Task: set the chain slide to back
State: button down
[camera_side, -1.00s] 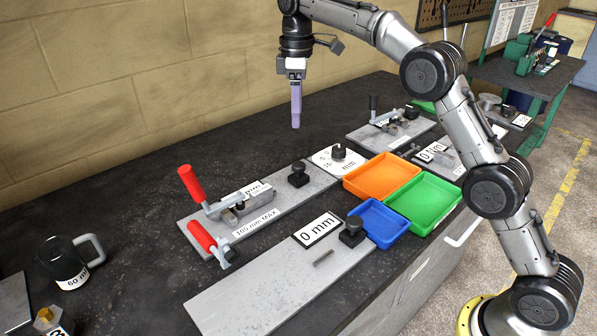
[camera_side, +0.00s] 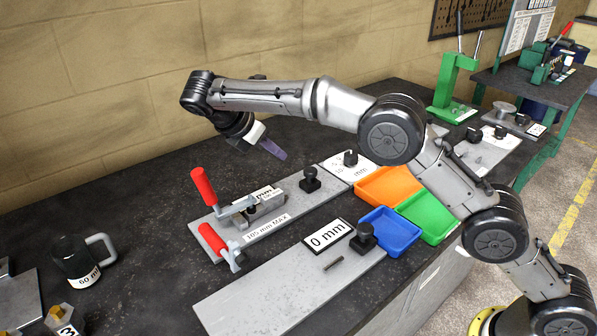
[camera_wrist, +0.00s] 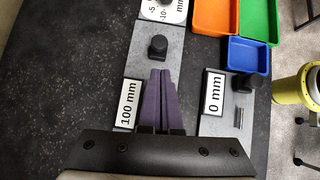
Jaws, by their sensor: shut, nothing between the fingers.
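No label in view reads "chain slide", so I cannot tell which part it is. A black knob (camera_side: 310,180) stands on the long grey plate (camera_side: 290,222) marked "105 mm MAX"; it also shows in the wrist view (camera_wrist: 158,45). A second black knob (camera_side: 363,238) stands at the right end of the front grey plate (camera_side: 270,296), by the "0 mm" card (camera_side: 328,235). My gripper (camera_side: 281,155) is tilted, in the air above the rear plate, touching nothing. Its purple fingers are together and empty in the wrist view (camera_wrist: 160,74), pointing towards the first knob.
Two red-handled clamps (camera_side: 204,187) (camera_side: 213,239) rise at the rear plate's left end. Orange (camera_side: 388,186), green (camera_side: 428,217) and blue (camera_side: 398,231) trays lie to the right. A dark mug (camera_side: 75,260) stands at left. A small pin (camera_side: 333,264) lies on the front plate.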

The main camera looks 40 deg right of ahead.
jog(key=a, duration=0.2)
jog(key=s+a, duration=0.1)
jog(key=shift+a+f+n, duration=0.3)
jog(key=shift+a+n, duration=0.1)
send_near(308, 179)
jog(key=shift+s+a+f, duration=0.15)
jog(key=shift+a+f, duration=0.2)
jog(key=shift+f, duration=0.2)
jog(key=shift+s+a+f, duration=0.2)
jog(key=shift+a+f, duration=0.15)
jog(key=shift+f, duration=0.15)
jog(key=d, duration=0.2)
jog(key=d+f, duration=0.1)
jog(key=shift+w+d, duration=0.15)
jog(key=shift+w, duration=0.1)
jog(key=shift+w+d+f, duration=0.1)
jog(key=shift+d, duration=0.45)
jog(key=shift+d, duration=0.1)
